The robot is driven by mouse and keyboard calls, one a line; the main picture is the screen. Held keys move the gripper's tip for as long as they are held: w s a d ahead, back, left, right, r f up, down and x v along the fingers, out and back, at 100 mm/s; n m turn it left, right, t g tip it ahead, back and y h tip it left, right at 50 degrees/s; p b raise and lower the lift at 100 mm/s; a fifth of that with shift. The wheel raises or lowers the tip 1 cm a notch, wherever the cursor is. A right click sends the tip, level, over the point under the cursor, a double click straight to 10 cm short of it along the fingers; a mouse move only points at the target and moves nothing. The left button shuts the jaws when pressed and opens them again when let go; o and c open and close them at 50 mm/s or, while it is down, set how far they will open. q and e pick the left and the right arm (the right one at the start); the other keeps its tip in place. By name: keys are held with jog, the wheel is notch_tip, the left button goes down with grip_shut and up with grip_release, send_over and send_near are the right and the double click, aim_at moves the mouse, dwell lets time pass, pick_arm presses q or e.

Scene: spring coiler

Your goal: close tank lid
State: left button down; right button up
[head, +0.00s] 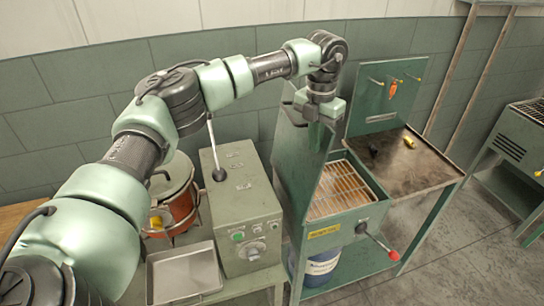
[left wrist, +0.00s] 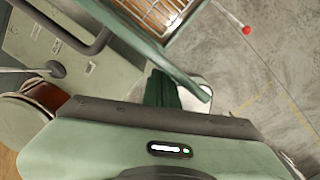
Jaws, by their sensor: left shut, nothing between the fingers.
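The green tank (head: 370,215) stands right of the control box, with a wire grate over an orange-brown inside (head: 340,190). Its green lid (head: 298,160) is open and stands up steeply along the tank's left side. My left gripper (head: 318,112) is at the lid's upper edge, shut and empty. I cannot tell if it touches the lid. In the left wrist view the grate (left wrist: 150,14) shows at the top, and the lid's edge (left wrist: 165,62) runs slanting below it. My right gripper is not in view.
A grey control box (head: 240,205) with a lever stands left of the tank. A red-knobbed lever (head: 393,254) sticks out at the tank's front. An orange pot (head: 178,200) and an empty metal tray (head: 184,272) are at the left. A brown worktop (head: 410,165) lies to the right.

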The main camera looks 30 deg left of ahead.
pick_arm(q)
jog(key=shift+w+d, duration=0.2)
jog(key=shift+w, duration=0.05)
